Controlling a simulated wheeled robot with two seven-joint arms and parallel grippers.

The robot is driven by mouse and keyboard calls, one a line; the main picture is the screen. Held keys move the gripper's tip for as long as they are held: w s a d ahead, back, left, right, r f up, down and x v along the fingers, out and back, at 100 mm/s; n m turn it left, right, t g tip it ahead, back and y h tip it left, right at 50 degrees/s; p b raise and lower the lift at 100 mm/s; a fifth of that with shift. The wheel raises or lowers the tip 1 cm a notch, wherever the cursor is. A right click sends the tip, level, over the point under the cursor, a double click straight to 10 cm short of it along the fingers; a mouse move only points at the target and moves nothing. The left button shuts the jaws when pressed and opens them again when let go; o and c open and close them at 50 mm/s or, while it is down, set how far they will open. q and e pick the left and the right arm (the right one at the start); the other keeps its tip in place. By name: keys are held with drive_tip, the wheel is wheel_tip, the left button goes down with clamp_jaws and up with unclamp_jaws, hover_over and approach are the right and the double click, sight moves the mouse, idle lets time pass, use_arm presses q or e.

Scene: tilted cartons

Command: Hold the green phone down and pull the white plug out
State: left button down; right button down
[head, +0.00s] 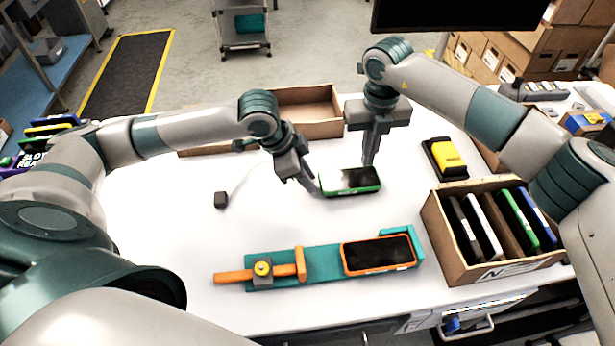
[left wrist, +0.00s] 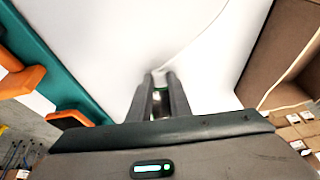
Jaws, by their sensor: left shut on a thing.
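The green phone (head: 350,180) lies on the white table, dark screen up, in the middle of the head view. My left gripper (head: 317,190) is at its left end, fingers close together. In the left wrist view the fingertips (left wrist: 160,82) close around a small spot where the thin white cable ends. The white plug itself is mostly hidden between them, with a little green showing there. My right gripper (head: 370,160) points down at the phone's far edge, fingers together; whether it touches the phone is hard to tell.
The white cable (head: 243,180) runs toward a small dark block (head: 221,199). In front lies a teal fixture (head: 322,262) with an orange phone (head: 379,254). At right are a carton (head: 463,268) of several phones and a yellow item (head: 448,156). An open carton (head: 322,130) stands behind.

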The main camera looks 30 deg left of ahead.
sight(364, 177)
drive_tip(key=shift+f, duration=1.9)
drive_tip(key=shift+f, duration=0.6)
idle(1.2)
use_arm(q)
drive_tip(key=shift+s+a, duration=0.55)
drive_tip(key=shift+a, duration=0.2)
drive_tip(key=shift+s+a, duration=0.55)
drive_tip(key=shift+a, duration=0.2)
idle(1.3)
drive_tip(key=shift+s+a, duration=0.4)
drive_tip(key=shift+a, duration=0.1)
use_arm(e)
drive_tip(key=shift+r, duration=0.1)
